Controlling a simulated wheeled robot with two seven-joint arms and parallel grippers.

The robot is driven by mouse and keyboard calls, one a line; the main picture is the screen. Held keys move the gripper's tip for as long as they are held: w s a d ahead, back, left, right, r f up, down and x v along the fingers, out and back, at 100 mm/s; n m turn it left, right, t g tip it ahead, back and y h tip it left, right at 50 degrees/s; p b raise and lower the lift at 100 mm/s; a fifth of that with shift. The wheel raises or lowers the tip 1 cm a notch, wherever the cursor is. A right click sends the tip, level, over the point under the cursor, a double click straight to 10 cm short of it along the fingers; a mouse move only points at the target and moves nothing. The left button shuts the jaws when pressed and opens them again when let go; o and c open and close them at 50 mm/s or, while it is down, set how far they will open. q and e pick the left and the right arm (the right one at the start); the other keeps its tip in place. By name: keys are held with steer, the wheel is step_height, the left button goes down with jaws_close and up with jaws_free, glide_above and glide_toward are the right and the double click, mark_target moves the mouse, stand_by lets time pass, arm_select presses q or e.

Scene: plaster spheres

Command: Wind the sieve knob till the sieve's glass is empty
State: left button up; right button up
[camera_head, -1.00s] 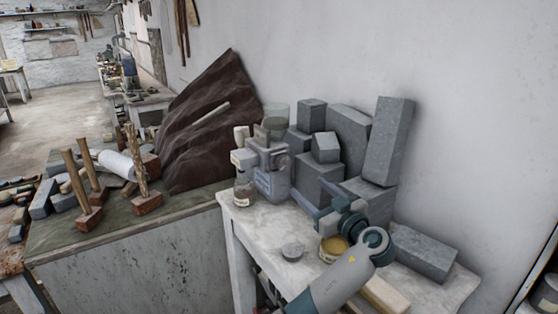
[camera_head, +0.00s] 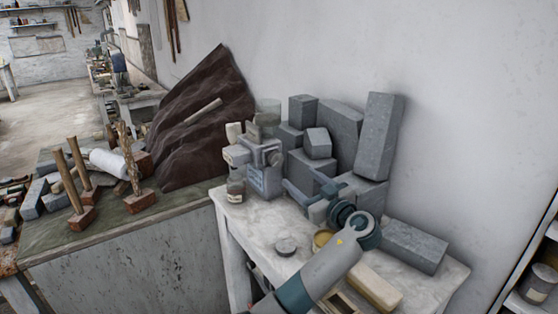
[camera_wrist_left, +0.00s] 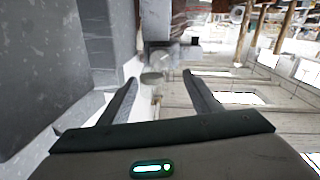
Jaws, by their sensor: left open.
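The sieve (camera_head: 263,178) is a grey boxy machine standing on the white table against the wall. Its pale glass (camera_head: 268,108) sits on top; I cannot tell how much is in it. What looks like the knob (camera_head: 273,156) is on the side facing right. A small labelled jar (camera_head: 235,188) stands at its left front. My left gripper (camera_head: 303,184) is open and empty, just right of the sieve and apart from it. In the left wrist view its fingers (camera_wrist_left: 161,86) are spread with nothing between them. My right gripper is not in view.
Grey stone blocks (camera_head: 340,130) are stacked behind my gripper, and one block (camera_head: 411,246) lies at the right. Mallets (camera_head: 80,215) stand on the left bench.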

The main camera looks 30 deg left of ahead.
mark_target(278, 160)
arm_select(q)
steer(key=p+x, duration=0.1)
steer(key=x, duration=1.2)
steer(key=shift+w+a, duration=0.15)
steer(key=shift+a, duration=0.05)
steer(key=shift+c, duration=0.6)
steer(key=c, duration=0.9)
